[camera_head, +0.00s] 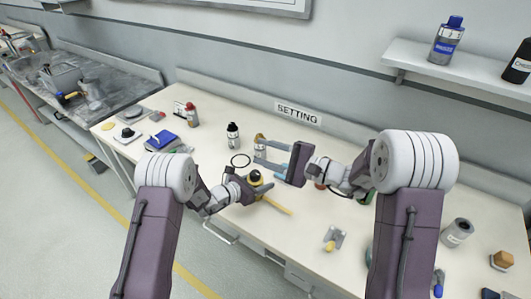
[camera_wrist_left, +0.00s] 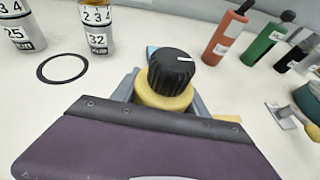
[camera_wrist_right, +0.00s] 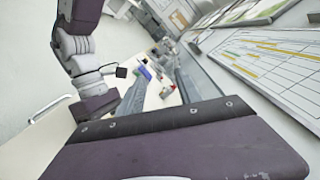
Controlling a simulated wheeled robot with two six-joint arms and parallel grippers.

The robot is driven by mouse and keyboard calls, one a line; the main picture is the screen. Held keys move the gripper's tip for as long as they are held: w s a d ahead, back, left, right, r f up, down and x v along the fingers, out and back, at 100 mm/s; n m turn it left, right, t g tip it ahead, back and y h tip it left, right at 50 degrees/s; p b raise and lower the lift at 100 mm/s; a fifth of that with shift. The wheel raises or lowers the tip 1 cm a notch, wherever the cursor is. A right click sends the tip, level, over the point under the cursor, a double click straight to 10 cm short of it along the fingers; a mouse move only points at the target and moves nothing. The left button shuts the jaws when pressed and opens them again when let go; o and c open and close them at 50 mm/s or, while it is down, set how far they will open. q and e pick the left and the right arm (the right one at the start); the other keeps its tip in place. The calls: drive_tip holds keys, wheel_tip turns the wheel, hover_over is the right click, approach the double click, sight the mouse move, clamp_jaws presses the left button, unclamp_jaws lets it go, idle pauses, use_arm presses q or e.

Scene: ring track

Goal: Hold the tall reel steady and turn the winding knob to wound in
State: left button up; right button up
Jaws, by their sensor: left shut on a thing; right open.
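The reel has a yellow body and a ribbed black knob (camera_head: 255,175) on top. It stands upright on the bench in the head view. In the left wrist view the yellow reel body (camera_wrist_left: 163,96) sits between my left fingers, and the knob (camera_wrist_left: 171,72) rises above them. A white line on the knob's top points right there. My left gripper (camera_head: 257,183) is shut on the reel body. My right gripper (camera_head: 264,153) is open and empty, above and beyond the knob, its fingers pointing left. A yellow strip (camera_head: 275,205) extends from beside the reel.
A black ring (camera_head: 240,160) lies flat left of the reel. A black-capped bottle (camera_head: 233,136) stands behind it. A grey bracket (camera_head: 334,238) and a grey can (camera_head: 457,232) are to the right. The bench front left of the bracket is mostly clear.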

drive_tip(key=shift+n, duration=0.3)
